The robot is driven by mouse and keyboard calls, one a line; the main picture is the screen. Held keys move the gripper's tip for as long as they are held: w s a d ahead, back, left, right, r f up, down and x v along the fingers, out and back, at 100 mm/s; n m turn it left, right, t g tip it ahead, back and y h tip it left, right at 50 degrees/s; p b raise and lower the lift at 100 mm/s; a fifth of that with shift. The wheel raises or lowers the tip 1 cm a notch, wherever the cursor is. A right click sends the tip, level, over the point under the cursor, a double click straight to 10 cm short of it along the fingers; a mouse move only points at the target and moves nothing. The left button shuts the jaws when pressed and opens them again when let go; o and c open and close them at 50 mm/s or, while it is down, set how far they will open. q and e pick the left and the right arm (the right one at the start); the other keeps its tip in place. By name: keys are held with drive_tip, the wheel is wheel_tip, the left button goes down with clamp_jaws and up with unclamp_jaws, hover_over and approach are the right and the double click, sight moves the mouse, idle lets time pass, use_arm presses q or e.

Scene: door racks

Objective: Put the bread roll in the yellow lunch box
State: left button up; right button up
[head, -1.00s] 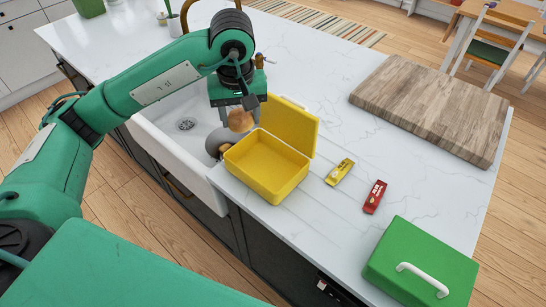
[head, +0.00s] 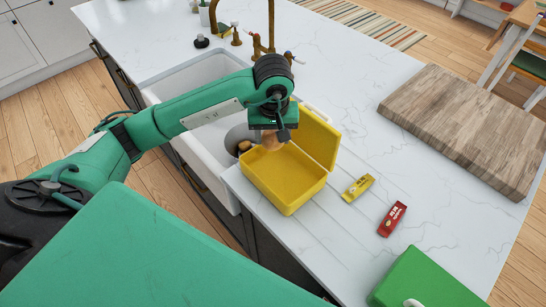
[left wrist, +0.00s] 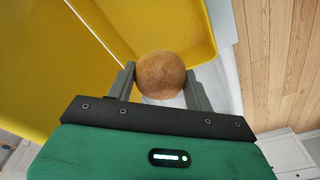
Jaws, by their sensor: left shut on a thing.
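The bread roll (left wrist: 161,74) is round and brown. My left gripper (left wrist: 160,80) is shut on it, with a finger on each side. In the head view the roll (head: 271,142) shows below my left gripper (head: 272,136), at the sink-side edge of the yellow lunch box (head: 284,204). The lunch box stands open on the counter, its lid (head: 318,136) raised at the back, and its visible inside is empty. In the left wrist view the yellow box (left wrist: 40,70) fills the upper left. I cannot tell whether the roll is above the rim. My right gripper is not in view.
The white sink (head: 190,82) lies left of the box, with a grey bowl (head: 236,136) holding something brown beside the gripper. A yellow packet (head: 358,187) and a red packet (head: 391,219) lie to the right. A green box (head: 428,282) and a wooden board (head: 465,125) stand farther right.

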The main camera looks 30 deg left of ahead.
use_arm(q)
drive_tip(key=p, duration=0.1)
hover_over(272, 167)
wheel_tip(272, 167, down, 6)
drive_tip(key=shift+d+f, duration=0.1)
drive_tip(key=shift+d, duration=0.05)
drive_tip(key=shift+s+f+p, duration=0.1)
drive_tip(key=shift+f+p, duration=0.65)
drive_tip(key=shift+f, duration=1.3)
drive_tip(key=o, duration=1)
drive_tip(key=shift+c, duration=0.2)
drive_tip(key=shift+r, duration=0.25)
drive_tip(key=r+b, duration=0.1)
drive_tip(key=r, duration=0.2)
drive_tip(key=r+b, duration=0.1)
drive_tip(key=r, duration=0.3)
drive_tip(key=s+r+b, duration=0.1)
drive_tip(key=r+b, duration=0.1)
drive_tip(key=r, duration=0.1)
drive_tip(key=shift+d+r, duration=0.2)
drive_tip(key=shift+d, duration=0.15)
drive_tip(key=shift+s+r, duration=0.1)
drive_tip(key=shift+r, duration=0.55)
